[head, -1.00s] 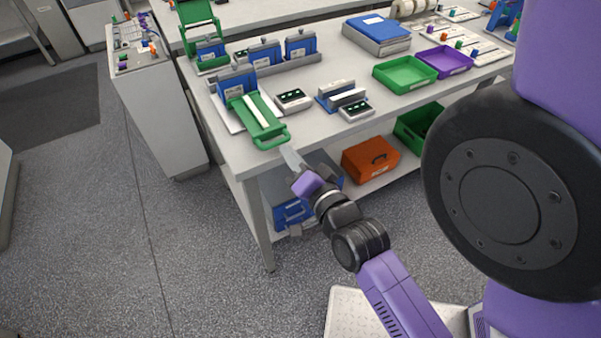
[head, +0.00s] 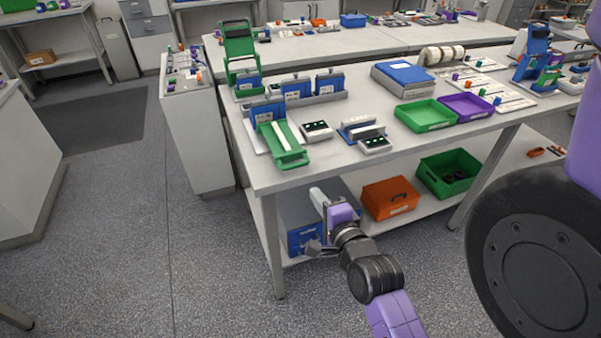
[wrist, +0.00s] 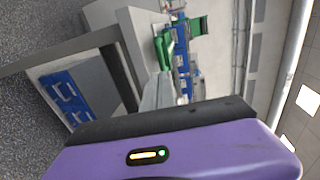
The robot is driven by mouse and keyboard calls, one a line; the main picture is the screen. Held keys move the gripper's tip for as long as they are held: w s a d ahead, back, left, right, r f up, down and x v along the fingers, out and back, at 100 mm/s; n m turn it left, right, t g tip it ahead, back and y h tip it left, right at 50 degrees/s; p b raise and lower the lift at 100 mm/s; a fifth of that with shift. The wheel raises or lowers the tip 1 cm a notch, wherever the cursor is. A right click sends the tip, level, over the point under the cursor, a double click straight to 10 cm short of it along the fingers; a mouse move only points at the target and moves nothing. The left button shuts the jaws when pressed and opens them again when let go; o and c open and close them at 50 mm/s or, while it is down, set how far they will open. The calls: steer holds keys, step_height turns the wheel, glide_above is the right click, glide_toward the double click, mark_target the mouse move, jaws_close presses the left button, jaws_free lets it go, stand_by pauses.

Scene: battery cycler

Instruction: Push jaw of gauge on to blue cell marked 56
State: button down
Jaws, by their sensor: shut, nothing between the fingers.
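A green gauge jaw (head: 285,146) with a white strip and a looped front handle lies at the near left corner of the bench. Its far end is close against a blue cell (head: 267,111) with a white label; I cannot tell whether they touch. The label is too small to read, so I cannot confirm 56. My gripper (head: 318,197) is shut and empty, in front of the bench and below its top edge, apart from the green handle. In the wrist view its grey fingers (wrist: 158,92) point toward the bench, with the green jaw (wrist: 178,48) beyond them.
Two more blue cells (head: 298,90) (head: 329,84) stand in a grey rack behind. Small gauge boxes (head: 316,131) (head: 375,144) sit to the right. A green tray (head: 424,117) and a purple tray (head: 470,108) are further right. A blue case (head: 305,236) and an orange case (head: 390,198) occupy the lower shelf.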

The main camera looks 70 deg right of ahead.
mark_target(296, 165)
steer(key=p+x, duration=0.1)
steer(key=x, duration=1.1)
steer(key=shift+d+p, duration=0.1)
steer(key=shift+p, duration=0.2)
steer(key=shift+r+x, duration=0.15)
steer(key=shift+x, duration=0.65)
steer(key=shift+r+x, duration=0.15)
steer(key=shift+x, duration=0.65)
